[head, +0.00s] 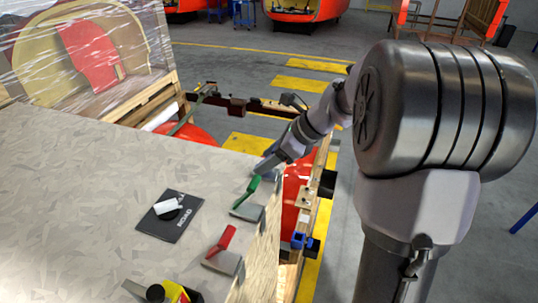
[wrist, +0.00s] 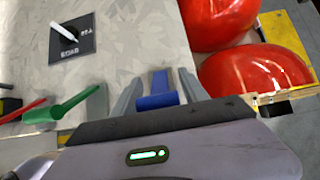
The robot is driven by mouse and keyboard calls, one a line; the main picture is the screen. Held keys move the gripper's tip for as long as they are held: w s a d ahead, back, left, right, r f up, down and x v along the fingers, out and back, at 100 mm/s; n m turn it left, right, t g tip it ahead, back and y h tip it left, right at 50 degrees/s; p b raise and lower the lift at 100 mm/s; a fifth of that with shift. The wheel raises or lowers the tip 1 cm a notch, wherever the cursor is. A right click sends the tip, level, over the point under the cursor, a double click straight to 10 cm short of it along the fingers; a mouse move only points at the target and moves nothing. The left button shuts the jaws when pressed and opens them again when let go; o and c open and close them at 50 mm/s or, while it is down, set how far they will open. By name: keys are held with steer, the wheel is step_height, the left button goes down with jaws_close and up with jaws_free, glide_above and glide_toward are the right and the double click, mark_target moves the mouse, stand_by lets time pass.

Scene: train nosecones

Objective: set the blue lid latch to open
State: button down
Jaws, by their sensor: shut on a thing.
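The blue lid latch (wrist: 158,90) shows in the wrist view as a blue bar with a wider base, at the edge of the pale speckled lid. My gripper (wrist: 157,92) has one finger on each side of the bar and is shut on it. In the head view my gripper (head: 266,164) reaches down to the lid's far right edge (head: 225,158), beyond the green latch. There my gripper hides most or all of the blue latch. The exact angle of the latch is hard to tell.
A green latch (head: 247,192) and a red latch (head: 222,241) sit along the same lid edge, nearer the camera. A dark square plate (head: 158,228) with a white handle (head: 168,206) lies on the lid. Glossy red nosecones (wrist: 255,80) stand beyond the edge.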

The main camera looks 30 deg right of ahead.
steer(key=shift+w+a+r+g+h, duration=0.1)
steer(key=shift+w+r+g+h, duration=0.05)
steer(key=shift+g+h, duration=0.25)
stand_by(0.4)
steer(key=c, duration=0.6)
jaws_free()
steer(key=b+v, duration=0.1)
steer(key=v, duration=1.6)
steer(key=shift+a+r, duration=0.15)
steer(key=shift+r, duration=0.2)
steer(key=shift+w, duration=0.1)
